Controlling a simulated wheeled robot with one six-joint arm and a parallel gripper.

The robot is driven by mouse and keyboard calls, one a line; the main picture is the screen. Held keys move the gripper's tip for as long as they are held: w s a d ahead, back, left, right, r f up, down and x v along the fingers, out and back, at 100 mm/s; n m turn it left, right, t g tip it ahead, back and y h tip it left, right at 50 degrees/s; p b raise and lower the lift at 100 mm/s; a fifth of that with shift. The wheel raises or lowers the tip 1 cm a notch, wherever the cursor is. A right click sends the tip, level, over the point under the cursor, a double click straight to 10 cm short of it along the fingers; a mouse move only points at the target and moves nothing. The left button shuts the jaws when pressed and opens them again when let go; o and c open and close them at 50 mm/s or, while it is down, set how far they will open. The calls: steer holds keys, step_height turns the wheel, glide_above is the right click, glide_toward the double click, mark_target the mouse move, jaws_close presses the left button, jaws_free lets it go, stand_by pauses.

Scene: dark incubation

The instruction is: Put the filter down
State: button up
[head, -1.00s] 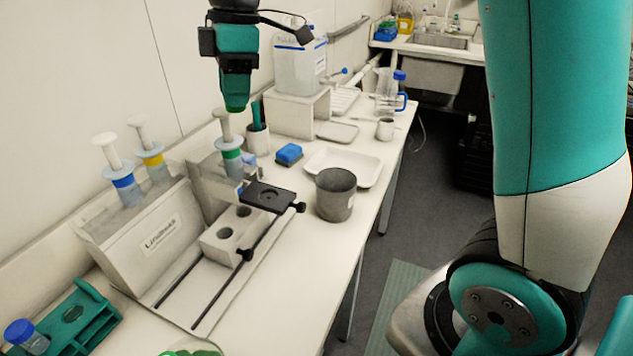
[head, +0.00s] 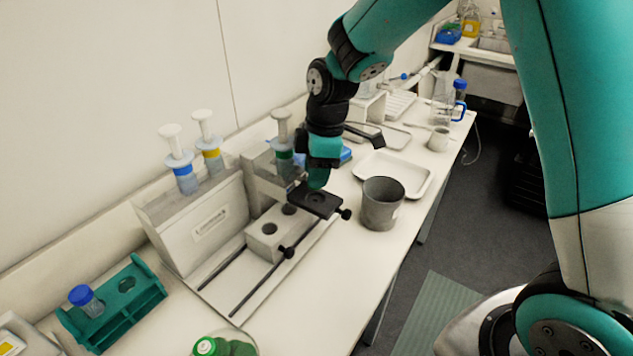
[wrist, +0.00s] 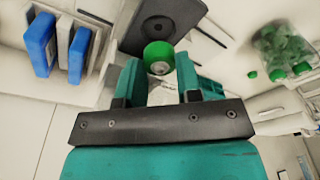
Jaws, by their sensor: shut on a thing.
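The filter (wrist: 159,58), a small green round piece with a pale centre, is between my gripper's fingertips (wrist: 159,82) in the wrist view. My gripper is shut on it. In the head view my gripper (head: 318,184) points down over the black plate (head: 328,207) of the rail stand, with its tip close to the plate. The plate, with a round recess (wrist: 158,28), lies just ahead of the filter in the wrist view. I cannot tell whether the filter touches the plate.
A syringe with a green band (head: 283,140) stands close behind my gripper. A grey metal cup (head: 381,205) stands just right of the plate, before a white tray (head: 412,170). A dish of green pieces (head: 228,345) and a teal rack (head: 112,305) are nearer.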

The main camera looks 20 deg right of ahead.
steer(key=shift+f+p, duration=0.35)
steer(key=shift+f, duration=1.6)
steer(key=shift+f, duration=0.15)
steer(key=o, duration=0.9)
